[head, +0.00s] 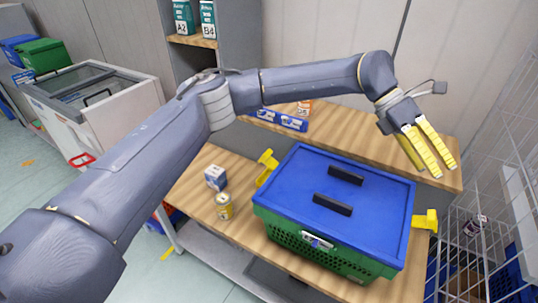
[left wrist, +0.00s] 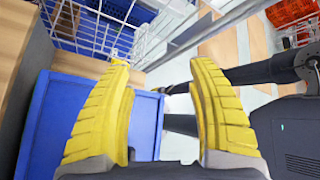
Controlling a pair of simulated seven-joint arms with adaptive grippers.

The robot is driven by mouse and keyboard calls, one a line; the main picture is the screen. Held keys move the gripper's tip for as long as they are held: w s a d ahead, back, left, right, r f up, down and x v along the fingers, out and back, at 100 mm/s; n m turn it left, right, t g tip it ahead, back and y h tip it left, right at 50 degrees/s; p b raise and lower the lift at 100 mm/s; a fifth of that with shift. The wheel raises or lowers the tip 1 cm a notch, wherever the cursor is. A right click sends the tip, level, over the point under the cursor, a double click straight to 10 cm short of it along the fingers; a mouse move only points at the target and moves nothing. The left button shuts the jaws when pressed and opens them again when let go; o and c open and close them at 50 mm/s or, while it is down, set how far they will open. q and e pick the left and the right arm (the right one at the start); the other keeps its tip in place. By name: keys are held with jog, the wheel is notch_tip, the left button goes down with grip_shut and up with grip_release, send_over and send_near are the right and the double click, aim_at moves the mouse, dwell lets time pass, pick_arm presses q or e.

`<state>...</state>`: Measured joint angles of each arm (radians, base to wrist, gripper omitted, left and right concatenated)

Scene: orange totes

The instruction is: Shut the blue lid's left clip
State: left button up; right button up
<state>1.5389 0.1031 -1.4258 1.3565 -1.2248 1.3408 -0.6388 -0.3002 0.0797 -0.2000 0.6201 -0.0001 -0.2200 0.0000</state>
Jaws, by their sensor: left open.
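The blue lid (head: 310,180) lies on a green crate (head: 290,240) on the wooden table in the head view. Its left yellow clip (head: 266,166) sticks up and outward at the crate's left end. The right yellow clip (head: 427,221) sticks outward at the right end. My left gripper (head: 438,171) is open and empty, above and beyond the lid's right end, far from the left clip. In the left wrist view the open fingers (left wrist: 162,62) show with the blue lid (left wrist: 145,125) below and to the left.
A wire rack (head: 500,190) stands close on the right. My left arm spans above the table.

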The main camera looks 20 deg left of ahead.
pick_arm(q)
jog(key=s+a+f+m+t+y, duration=0.1)
jog(key=a+f+m+t+y, duration=0.2)
jog(key=f+y, duration=0.35)
jog(key=m+t+y, duration=0.2)
jog(key=t+y, duration=0.3)
jog(key=y, duration=0.6)
send_near(269, 153)
jog(key=x, duration=1.1)
jog(key=shift+f, duration=0.1)
jog(key=c, duration=1.2)
